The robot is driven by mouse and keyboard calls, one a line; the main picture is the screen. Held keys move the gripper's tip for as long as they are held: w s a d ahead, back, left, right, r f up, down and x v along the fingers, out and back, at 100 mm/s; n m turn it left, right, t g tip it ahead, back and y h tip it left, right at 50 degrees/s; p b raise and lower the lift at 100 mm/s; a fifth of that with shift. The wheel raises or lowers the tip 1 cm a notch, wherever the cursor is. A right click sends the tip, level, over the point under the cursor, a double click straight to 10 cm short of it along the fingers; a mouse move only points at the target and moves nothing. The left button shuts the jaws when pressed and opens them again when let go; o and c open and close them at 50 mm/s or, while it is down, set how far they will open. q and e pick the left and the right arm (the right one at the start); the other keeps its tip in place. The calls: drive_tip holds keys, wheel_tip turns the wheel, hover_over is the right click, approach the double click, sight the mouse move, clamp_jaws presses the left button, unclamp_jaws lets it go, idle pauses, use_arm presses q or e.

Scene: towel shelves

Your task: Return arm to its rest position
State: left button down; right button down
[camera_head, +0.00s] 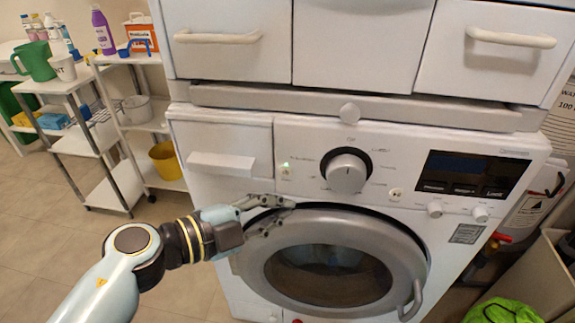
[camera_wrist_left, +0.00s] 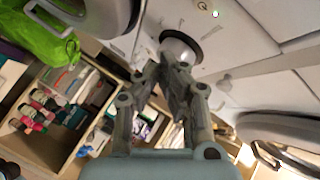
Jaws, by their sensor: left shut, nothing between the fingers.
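My left gripper (camera_head: 279,213) reaches in from the lower left, in front of the washing machine (camera_head: 225,140). Its fingers are shut with nothing between them, close to the upper left rim of the round door (camera_head: 412,245). I cannot tell whether they touch the machine. In the left wrist view the same gripper (camera_wrist_left: 172,75) shows its two fingers, with a round knob (camera_wrist_left: 190,42) behind the tips. The dial (camera_head: 347,172) sits above and right of the gripper in the head view. My right gripper is not in view.
White shelves (camera_head: 130,127) with bottles, a green jug (camera_head: 36,61) and a yellow bucket (camera_head: 166,160) stand at the left. A bright green bag (camera_head: 500,312) lies at the lower right. Open tiled floor (camera_head: 50,235) lies between the shelves and the machine.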

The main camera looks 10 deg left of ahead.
use_arm(q)
drive_tip(key=s+a+f+n+y, duration=0.3)
drive_tip(key=s+a+f+n, duration=0.2)
drive_tip(key=f, duration=0.4)
drive_tip(key=s+a+f+n+y+b, duration=0.15)
drive_tip(key=s+a+f+n, duration=0.25)
drive_tip(key=f, duration=0.6)
drive_tip(key=s+a+f+n+y, duration=0.3)
drive_tip(key=s+a+f+n, duration=0.2)
drive_tip(key=f, duration=0.4)
drive_tip(key=s+a+f+n+g+y, duration=0.1)
drive_tip(key=s+a+f+n+g, duration=0.1)
drive_tip(key=s, duration=0.7)
drive_tip(key=s+a+f+n+g+y, duration=0.1)
drive_tip(key=s+a+f+n+g, duration=0.1)
drive_tip(key=s+f, duration=0.5)
drive_tip(key=s+a+f+n+g+y, duration=0.2)
drive_tip(key=s+a+f+g, duration=0.2)
drive_tip(key=s, duration=0.8)
drive_tip(key=shift+a+f+g, duration=0.25)
drive_tip(key=shift+f+g, duration=0.25)
drive_tip(key=shift+g, duration=0.6)
drive_tip(key=shift+w, duration=0.15)
